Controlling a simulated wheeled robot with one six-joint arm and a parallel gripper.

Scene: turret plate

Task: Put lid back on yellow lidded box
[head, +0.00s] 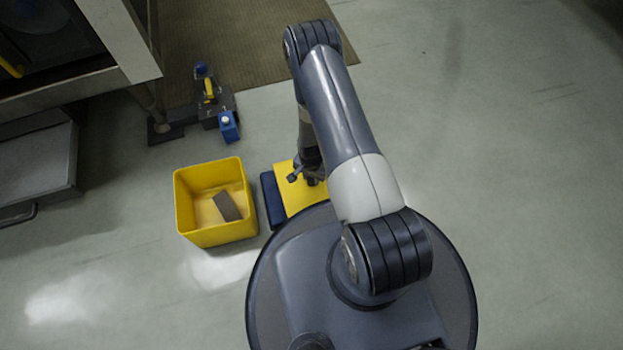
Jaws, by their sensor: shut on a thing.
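The yellow box (184,207) stands open on the floor left of my base, with a dark grey block (227,206) lying inside on its bottom. A flat yellow lid (286,182) is just right of the box, beneath my gripper (308,180). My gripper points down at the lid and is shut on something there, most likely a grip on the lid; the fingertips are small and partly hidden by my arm. I cannot tell whether the lid touches the floor. My arm and base hide its right part.
A dark blue flat thing (272,200) lies between the box and the lid. A dark device with blue and yellow parts (215,112) stands behind the box. A grey cabinet (60,160) is at the left, a brown mat (235,45) at the back. The floor on the right is clear.

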